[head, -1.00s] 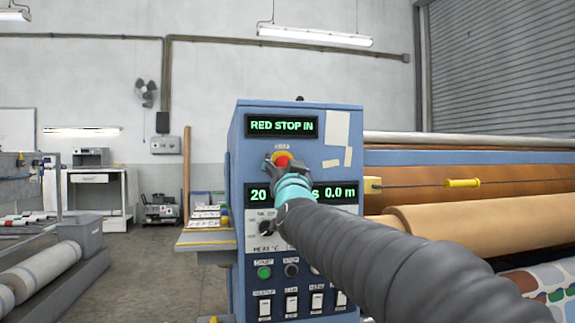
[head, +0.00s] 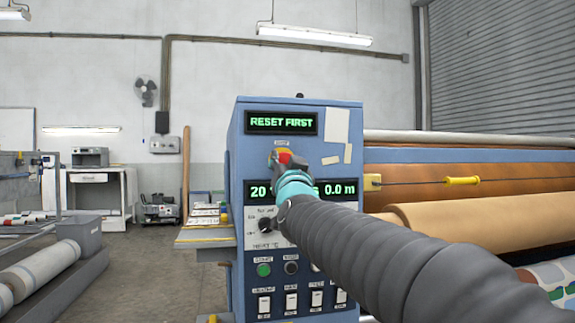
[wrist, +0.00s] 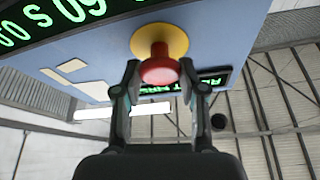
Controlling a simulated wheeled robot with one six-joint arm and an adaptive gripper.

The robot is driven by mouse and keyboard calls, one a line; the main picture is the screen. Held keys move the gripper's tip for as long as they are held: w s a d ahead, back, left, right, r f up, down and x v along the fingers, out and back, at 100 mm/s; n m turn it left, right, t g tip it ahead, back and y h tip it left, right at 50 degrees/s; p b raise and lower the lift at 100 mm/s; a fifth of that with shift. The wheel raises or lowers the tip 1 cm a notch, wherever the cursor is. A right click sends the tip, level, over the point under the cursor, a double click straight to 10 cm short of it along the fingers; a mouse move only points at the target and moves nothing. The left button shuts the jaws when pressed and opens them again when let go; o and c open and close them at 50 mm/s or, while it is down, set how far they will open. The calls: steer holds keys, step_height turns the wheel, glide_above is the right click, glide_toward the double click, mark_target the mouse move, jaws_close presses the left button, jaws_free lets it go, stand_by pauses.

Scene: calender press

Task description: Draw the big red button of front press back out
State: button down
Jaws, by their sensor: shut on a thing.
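The big red button (wrist: 159,68) stands out from its yellow surround (wrist: 176,38) on the blue press panel, with its stem showing in the wrist view. In the head view the red button (head: 284,156) is partly hidden by my gripper (head: 286,160). My gripper (wrist: 159,78) is shut on the red button, one finger on each side of its head. The upper display (head: 282,122) on the panel reads "RESET FIRST".
Below the button are a second display (head: 339,189), a dial (head: 266,225), a green button (head: 264,270) and several white switches (head: 291,302). Fabric rolls (head: 470,222) lie to the right. Open floor (head: 150,270) lies to the left.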

steer(key=c, duration=0.7)
jaws_free()
steer(key=shift+d, duration=0.1)
steer(key=shift+o, duration=0.4)
steer(key=shift+s, duration=0.1)
steer(key=v, duration=1.2)
